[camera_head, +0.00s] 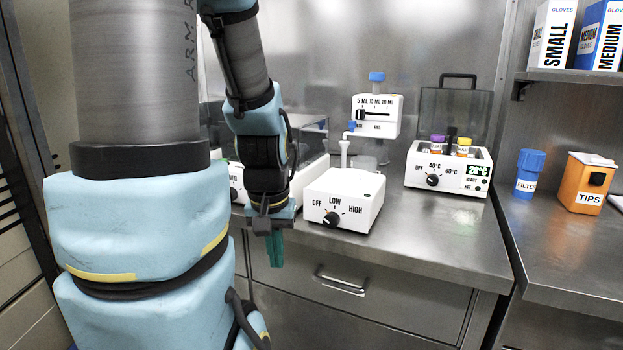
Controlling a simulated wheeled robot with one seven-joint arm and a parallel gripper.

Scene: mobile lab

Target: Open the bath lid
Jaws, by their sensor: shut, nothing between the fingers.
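The bath (449,176) is a white box with a dial marked OFF, 40°C and 60°C and a green display. It stands on the steel bench at centre right. Its see-through grey lid (465,112) stands upright along the bath's back edge, with a dark handle (458,77) at the top. Purple-capped and yellow-capped tubes show in the open top of the bath. My gripper (275,248) has teal fingers, shut and empty. It points down in front of the bench's front edge, well left of the bath and apart from it.
A white box with an OFF/LOW/HIGH dial (343,200) stands between my gripper and the bath. Behind it is a dispenser (377,115) with a blue cap. A filter jar (528,175) and orange tips box (586,183) stand right. The bench front before the bath is clear.

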